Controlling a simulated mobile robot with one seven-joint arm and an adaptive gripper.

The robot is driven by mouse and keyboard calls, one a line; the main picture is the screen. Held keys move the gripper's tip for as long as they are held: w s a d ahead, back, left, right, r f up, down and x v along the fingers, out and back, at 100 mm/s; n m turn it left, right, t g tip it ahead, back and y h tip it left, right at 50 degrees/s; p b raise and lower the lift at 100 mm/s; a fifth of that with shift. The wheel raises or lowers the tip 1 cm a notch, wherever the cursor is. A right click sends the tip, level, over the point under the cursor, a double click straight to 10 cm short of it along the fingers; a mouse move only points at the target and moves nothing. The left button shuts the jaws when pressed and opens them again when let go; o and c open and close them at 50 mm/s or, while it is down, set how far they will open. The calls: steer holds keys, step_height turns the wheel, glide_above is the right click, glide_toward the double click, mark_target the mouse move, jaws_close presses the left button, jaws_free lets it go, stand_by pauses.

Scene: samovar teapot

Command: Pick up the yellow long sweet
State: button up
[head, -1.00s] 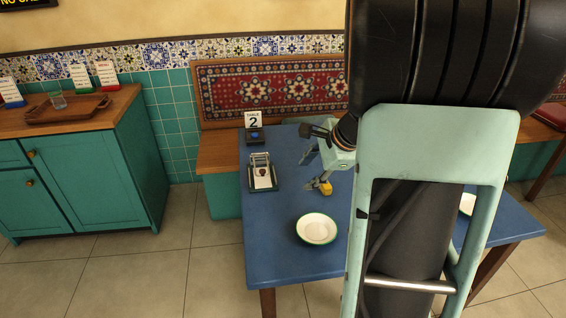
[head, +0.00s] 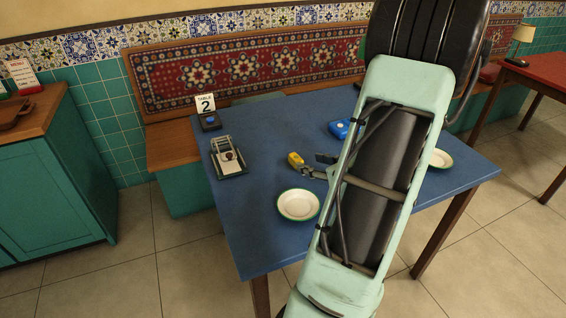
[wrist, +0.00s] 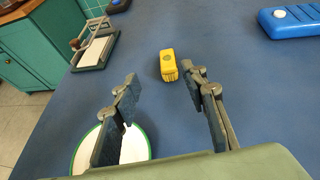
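The yellow long sweet (head: 295,159) is a small yellow block on the blue table (head: 262,135). In the wrist view the sweet (wrist: 168,66) lies ahead of the fingertips, nearer the right finger. My gripper (wrist: 163,82) is open, with nothing between its fingers. In the head view my gripper (head: 313,166) is low over the table, just right of the sweet, partly hidden by my arm. I cannot tell whether a finger touches the sweet.
A green-rimmed white plate (head: 299,205) lies close in front; it also shows under the left finger (wrist: 138,142). A framed tray (head: 229,158) and a table-number stand (head: 207,111) are at left. A blue object (head: 340,128) is behind. Another plate (head: 440,159) is at right.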

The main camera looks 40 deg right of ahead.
mark_target(297, 158)
steer(key=shift+s+d+f+m+h, duration=0.15)
steer(key=shift+d+m+h, duration=0.25)
steer(key=shift+d+m, duration=0.1)
steer(key=b+x, duration=0.1)
steer(key=x, duration=0.4)
steer(key=shift+f, duration=0.1)
steer(key=w+f, duration=0.1)
steer(key=w, duration=0.1)
steer(key=w+f+b, duration=0.1)
steer(key=w+f, duration=0.1)
steer(key=shift+d, duration=0.1)
steer(key=shift+w+d, duration=0.1)
steer(key=shift+w, duration=0.2)
jaws_close()
